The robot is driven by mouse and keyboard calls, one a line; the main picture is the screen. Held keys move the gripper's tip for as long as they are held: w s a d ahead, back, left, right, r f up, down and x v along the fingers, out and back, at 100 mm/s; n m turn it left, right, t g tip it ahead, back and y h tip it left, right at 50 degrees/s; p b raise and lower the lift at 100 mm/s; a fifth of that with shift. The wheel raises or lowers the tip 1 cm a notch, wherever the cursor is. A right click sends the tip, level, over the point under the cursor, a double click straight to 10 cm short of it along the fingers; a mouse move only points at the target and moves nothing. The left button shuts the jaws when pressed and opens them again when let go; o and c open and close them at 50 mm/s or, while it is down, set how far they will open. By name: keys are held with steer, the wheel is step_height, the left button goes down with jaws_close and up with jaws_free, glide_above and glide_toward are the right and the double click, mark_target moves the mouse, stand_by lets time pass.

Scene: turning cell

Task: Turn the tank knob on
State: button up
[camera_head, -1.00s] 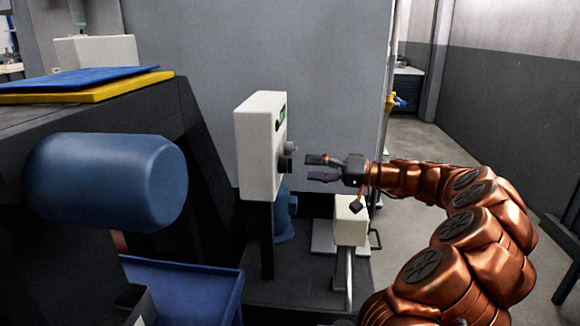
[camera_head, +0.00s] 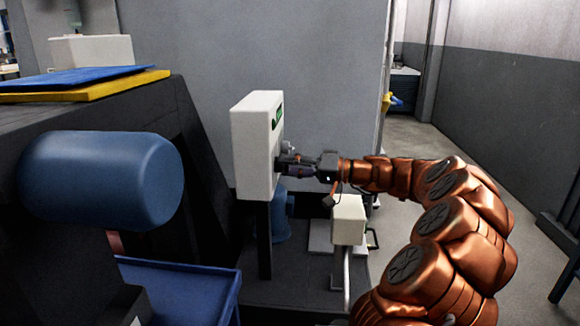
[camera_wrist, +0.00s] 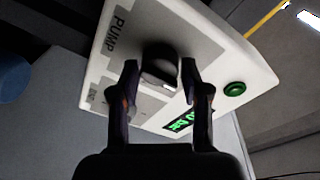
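A white control box (camera_head: 253,148) shows in the head view and fills much of the wrist view (camera_wrist: 233,60). A dark round knob (camera_wrist: 160,58) with a pale face sticks out of it, beside a label reading PUMP (camera_wrist: 118,27). A second grey label plate (camera_wrist: 128,104) is partly covered by my left finger; its text is too small to read, and I cannot make out a separate tank knob. My gripper (camera_wrist: 160,68) is open at the box, also in the head view (camera_head: 284,164). Its fingers stand on either side of the dark knob, with gaps visible.
The box face also has a green button (camera_wrist: 235,88) and a lit green display (camera_wrist: 188,121). A blue cylinder (camera_head: 100,178) and a blue bin (camera_head: 185,290) lie to the left. A smaller cream box (camera_head: 348,219) stands below my arm. Open floor lies to the right.

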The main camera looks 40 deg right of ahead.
steer(key=c, duration=0.7)
steer(key=shift+o, duration=0.2)
steer(key=shift+r+p, duration=0.15)
steer(key=shift+p, duration=0.3)
steer(key=shift+w+d+m+g+p, duration=0.1)
steer(key=shift+m+g+p, duration=0.5)
steer(key=shift+m+p, duration=4.25)
steer(key=shift+m+g+p, duration=0.6)
steer(key=shift+m+p, duration=2.85)
steer(key=shift+p, duration=2.7)
steer(key=o, duration=1.1)
